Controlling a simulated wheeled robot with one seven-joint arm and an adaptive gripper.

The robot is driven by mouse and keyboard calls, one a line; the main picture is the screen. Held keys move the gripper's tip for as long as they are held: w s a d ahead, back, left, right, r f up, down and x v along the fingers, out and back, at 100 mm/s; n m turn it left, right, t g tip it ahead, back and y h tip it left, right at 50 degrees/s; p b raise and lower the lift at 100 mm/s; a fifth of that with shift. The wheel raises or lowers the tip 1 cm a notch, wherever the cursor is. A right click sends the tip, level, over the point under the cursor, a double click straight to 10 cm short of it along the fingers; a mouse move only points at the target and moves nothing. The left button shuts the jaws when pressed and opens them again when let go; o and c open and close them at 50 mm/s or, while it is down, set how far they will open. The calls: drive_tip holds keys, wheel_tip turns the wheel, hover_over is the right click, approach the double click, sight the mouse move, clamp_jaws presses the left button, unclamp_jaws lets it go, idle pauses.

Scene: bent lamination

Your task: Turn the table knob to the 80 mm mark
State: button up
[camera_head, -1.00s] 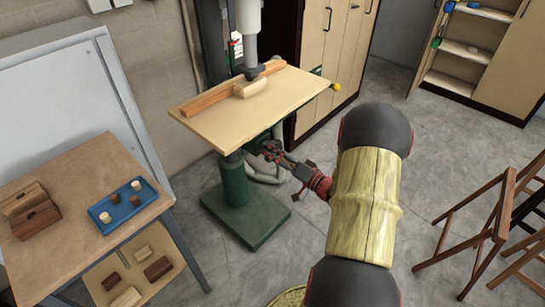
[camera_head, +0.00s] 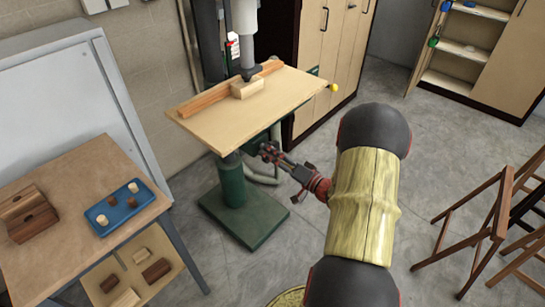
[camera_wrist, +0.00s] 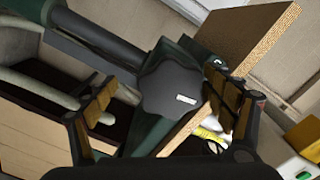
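The drill press table (camera_head: 220,126) is a pale board on a green column (camera_head: 232,182). My gripper (camera_head: 265,152) is below the board's right side, beside the column. In the wrist view, a dark lobed knob (camera_wrist: 170,88) with a small white mark on its face sits between the two fingers of my gripper (camera_wrist: 165,108). The fingers are spread apart, with a gap visible on the left side of the knob. The right finger is closer to it; whether it touches I cannot tell. The board (camera_wrist: 245,42) also shows in the wrist view. I cannot read any 80 mm mark.
A wood fence (camera_head: 225,92) and a pale block (camera_head: 247,88) lie on the board. A workbench (camera_head: 60,250) with a blue tray (camera_head: 122,208) stands at left. Cabinets (camera_head: 335,40) stand behind, wooden trestles (camera_head: 495,225) at right. The floor between is clear.

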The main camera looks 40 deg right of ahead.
drive_tip(key=s, duration=1.2)
drive_tip(key=shift+d, duration=0.4)
